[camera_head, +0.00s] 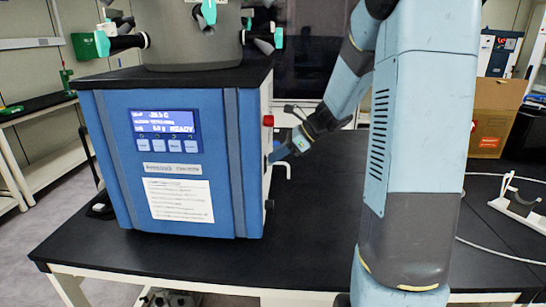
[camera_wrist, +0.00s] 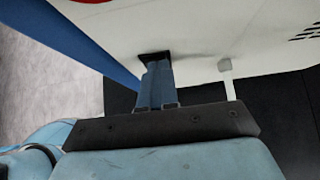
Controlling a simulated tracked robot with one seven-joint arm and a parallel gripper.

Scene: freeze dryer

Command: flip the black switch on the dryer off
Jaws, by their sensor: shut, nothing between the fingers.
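The dryer (camera_head: 172,160) is a blue-fronted box with a lit display, on the black table at the left of the head view. Its white side panel (camera_wrist: 205,28) fills the top of the wrist view. My gripper (camera_head: 272,157) is at the dryer's right side, fingers pointing at that panel. In the wrist view my gripper (camera_wrist: 157,66) is shut, with its two blue fingers together and empty. The black switch (camera_wrist: 154,55) shows as a dark patch on the panel right at the fingertips, partly hidden by them. I cannot tell whether they touch, or the switch's position.
A red knob (camera_head: 268,121) sits on the dryer's side above my gripper. A white spout (camera_head: 283,167) juts out beside my fingers and shows in the wrist view (camera_wrist: 226,70). A grey drum (camera_head: 200,40) with valves tops the dryer. The table (camera_head: 310,225) is clear in front.

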